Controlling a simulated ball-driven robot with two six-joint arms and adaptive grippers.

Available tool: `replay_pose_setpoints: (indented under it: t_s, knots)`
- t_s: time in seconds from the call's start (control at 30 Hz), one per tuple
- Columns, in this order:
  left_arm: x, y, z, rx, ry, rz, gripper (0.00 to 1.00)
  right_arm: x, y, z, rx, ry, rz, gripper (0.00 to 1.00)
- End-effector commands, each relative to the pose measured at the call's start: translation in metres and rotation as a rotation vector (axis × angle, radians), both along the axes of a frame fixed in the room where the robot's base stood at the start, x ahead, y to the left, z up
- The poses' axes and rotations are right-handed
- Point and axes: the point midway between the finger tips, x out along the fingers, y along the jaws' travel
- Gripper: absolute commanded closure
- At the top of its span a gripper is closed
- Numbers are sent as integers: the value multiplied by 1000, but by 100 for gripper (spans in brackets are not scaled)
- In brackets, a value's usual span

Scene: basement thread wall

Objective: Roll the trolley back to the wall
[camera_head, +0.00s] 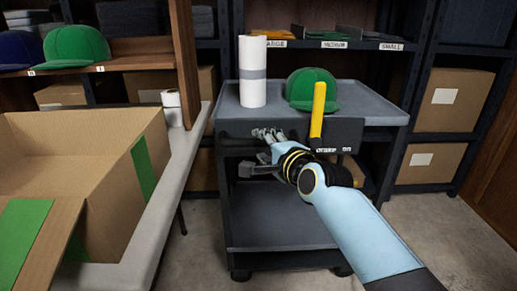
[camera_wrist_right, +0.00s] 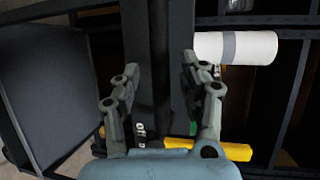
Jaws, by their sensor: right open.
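The dark grey trolley (camera_head: 385,103) stands in front of the shelving, with a top tray, a front panel and a lower shelf (camera_head: 280,215). A white roll with a grey band (camera_head: 253,90) stands upright on the tray, beside a green cap (camera_head: 312,88). A yellow bar (camera_head: 318,112) sticks up at the front panel. My right gripper (camera_head: 257,152) is open at the panel. In the right wrist view my gripper (camera_wrist_right: 161,68) has a finger on each side of the dark panel (camera_wrist_right: 170,60); I cannot tell whether they touch it. My left gripper is not in view.
A table (camera_head: 178,160) with an open cardboard box (camera_head: 110,135) stands close on the left. Shelving with boxes (camera_head: 453,100) stands behind and to the right. Concrete floor (camera_head: 430,230) is clear at the right. Another green cap (camera_head: 77,45) sits at the upper left.

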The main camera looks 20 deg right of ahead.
Motion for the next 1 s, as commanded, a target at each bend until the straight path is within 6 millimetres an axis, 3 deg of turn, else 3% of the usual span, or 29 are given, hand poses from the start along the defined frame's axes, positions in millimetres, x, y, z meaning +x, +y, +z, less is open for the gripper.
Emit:
replay_pose_setpoints:
  t_s: [0.2, 0.57, 0.9, 1.0]
  knots:
    - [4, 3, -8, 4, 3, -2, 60, 28, 3, -7, 1, 1, 0, 56]
    - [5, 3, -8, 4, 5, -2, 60, 33, 4, -6, 1, 0, 0, 56]
    - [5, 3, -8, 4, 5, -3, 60, 32, 4, -6, 0, 1, 0, 100]
    - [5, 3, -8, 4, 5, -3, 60, 32, 4, -7, 0, 1, 0, 100]
